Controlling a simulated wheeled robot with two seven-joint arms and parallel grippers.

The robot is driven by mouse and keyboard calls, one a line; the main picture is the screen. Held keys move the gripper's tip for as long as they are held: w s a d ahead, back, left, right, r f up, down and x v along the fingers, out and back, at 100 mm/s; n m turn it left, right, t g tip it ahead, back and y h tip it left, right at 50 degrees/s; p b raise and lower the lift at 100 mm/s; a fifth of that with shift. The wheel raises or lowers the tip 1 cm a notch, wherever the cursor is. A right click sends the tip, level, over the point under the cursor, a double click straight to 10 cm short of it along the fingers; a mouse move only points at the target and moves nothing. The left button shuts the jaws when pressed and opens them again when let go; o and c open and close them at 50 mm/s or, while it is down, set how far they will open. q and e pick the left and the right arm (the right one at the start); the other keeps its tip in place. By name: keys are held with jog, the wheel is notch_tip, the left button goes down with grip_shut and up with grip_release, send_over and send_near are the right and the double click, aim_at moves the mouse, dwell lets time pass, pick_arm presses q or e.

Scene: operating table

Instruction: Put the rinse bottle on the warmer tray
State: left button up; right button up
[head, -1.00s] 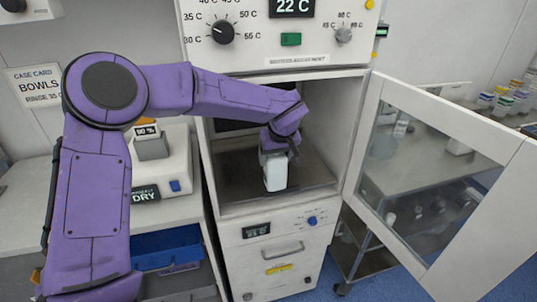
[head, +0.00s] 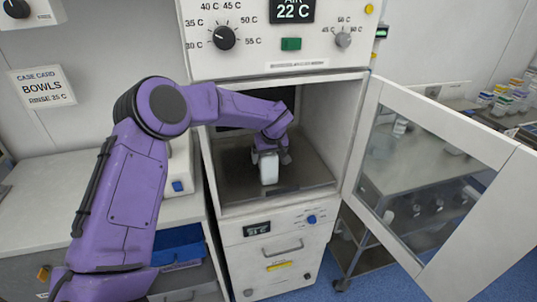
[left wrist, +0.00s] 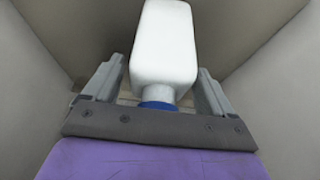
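The rinse bottle (head: 268,170) is white and upright inside the open warmer cabinet, its lower end above or on the dark warmer tray (head: 310,178); I cannot tell whether it touches. My left gripper (head: 270,157) reaches in from the left and is at the bottle's upper part. My right gripper is not in view.
The warmer's glass door (head: 430,170) stands open to the right. The cabinet walls are close around my left arm. A white device (head: 181,170) stands on the left counter behind my arm. A metal cart (head: 350,250) stands behind the door.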

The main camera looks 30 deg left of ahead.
pick_arm(q)
jog(key=shift+o, duration=0.3)
jog(key=v, duration=0.3)
jog(key=shift+w+b, duration=0.15)
jog(key=shift+b, duration=0.15)
jog(key=s+d+b, duration=0.3)
jog(key=s+d, duration=0.5)
jog(key=d, duration=0.1)
jog(key=s+a+f+y, duration=0.2)
jog(key=s+f, duration=0.2)
jog(key=f, duration=0.3)
jog(key=s+a+f+m+y, duration=0.1)
jog(key=s+f, duration=0.3)
jog(key=f, duration=0.3)
jog(key=s+a+f+y, duration=0.2)
jog(key=s+f, duration=0.1)
jog(key=f, duration=0.4)
jog(key=s+d+f+h, duration=0.1)
jog(key=s+f, duration=0.3)
jog(key=s, duration=0.3)
jog(key=s+d+f+m+h, duration=0.1)
jog(key=s+f, duration=0.3)
jog(key=s, duration=0.4)
jog(key=s+d+f+m+h, duration=0.1)
jog(key=s+d+f+h, duration=0.1)
jog(key=s, duration=0.5)
notch_tip(320, 180, down, 2)
jog(key=shift+s+d+f+h, duration=0.2)
jog(key=shift+d+h, duration=0.1)
jog(key=shift+h, duration=0.2)
